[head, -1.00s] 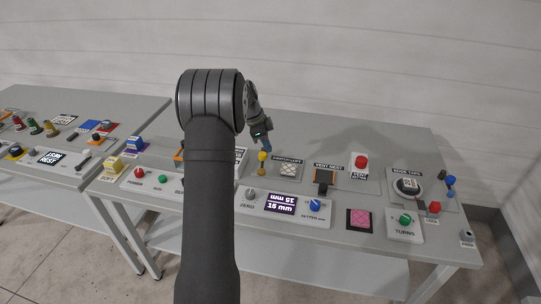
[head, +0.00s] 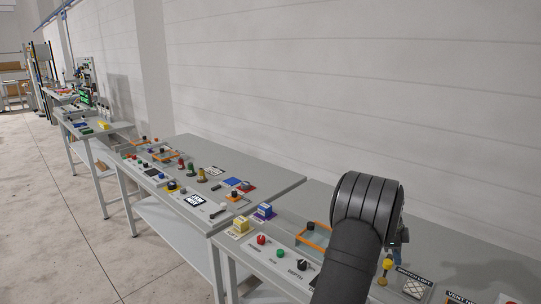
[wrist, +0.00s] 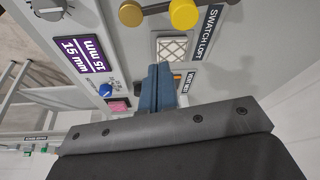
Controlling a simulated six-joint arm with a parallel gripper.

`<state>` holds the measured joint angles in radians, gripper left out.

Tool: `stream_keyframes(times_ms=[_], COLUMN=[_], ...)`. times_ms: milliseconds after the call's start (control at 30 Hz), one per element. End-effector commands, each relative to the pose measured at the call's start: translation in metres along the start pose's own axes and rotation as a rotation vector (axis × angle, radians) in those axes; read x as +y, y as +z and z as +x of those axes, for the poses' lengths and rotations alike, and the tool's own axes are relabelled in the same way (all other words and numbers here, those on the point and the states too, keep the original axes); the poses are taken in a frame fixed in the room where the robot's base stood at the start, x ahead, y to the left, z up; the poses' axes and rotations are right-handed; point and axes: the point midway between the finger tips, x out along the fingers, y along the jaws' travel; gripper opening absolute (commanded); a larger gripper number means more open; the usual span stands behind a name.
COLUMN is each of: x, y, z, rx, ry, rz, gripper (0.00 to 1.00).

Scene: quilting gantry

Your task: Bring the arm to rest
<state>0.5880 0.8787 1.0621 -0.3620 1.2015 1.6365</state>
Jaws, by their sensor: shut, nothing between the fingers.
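My gripper (wrist: 162,85) shows in the wrist view with its blue fingers closed together and nothing between them. It hangs above the bench, beside the white quilted swatch (wrist: 172,50) labelled SWATCH LOFT. A yellow knob (wrist: 183,14) stands near the fingers at the top of the wrist view. In the head view my arm covers the lower right, and the gripper is mostly hidden behind it. The yellow knob (head: 387,264) and the swatch (head: 414,288) show just right of the arm there.
A purple 15 mm display (wrist: 82,55), a blue knob (wrist: 106,90) and a pink pad (wrist: 119,106) lie left of the fingers. An orange-framed box (head: 313,236) stands left of my arm. More benches with controls (head: 240,170) run to the far left, along a pale wall.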

Motion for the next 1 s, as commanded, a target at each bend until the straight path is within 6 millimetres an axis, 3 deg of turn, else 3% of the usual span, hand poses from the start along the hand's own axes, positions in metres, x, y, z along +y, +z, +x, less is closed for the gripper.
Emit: stream_keyframes(times_ms=[133,1000], x=[0.002,-0.030], y=[-0.001,-0.032], z=[0.030,0.090], rx=[0.000,0.001], ry=[0.003,-0.213], rz=[0.000,-0.602], gripper=[0.00,0.00])
